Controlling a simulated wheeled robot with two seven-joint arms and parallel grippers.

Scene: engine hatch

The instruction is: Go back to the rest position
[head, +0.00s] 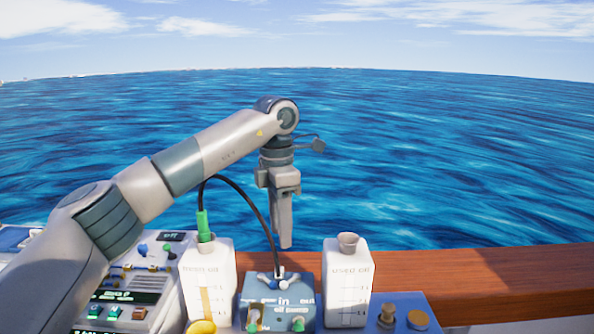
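My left arm comes in from the left, and its gripper (285,240) hangs pointing down above the blue box (285,315). Its fingers are seen nearly edge-on, so I cannot tell whether they are open or shut. No object shows between them. My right gripper is not in view.
A white canister (222,280) holds a green nozzle (203,226) on a black hose (243,190) running to the blue box. Another white canister (347,285) stands at right. A control panel (130,297) is at left. A wooden ledge (480,281) lies behind, with open water beyond.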

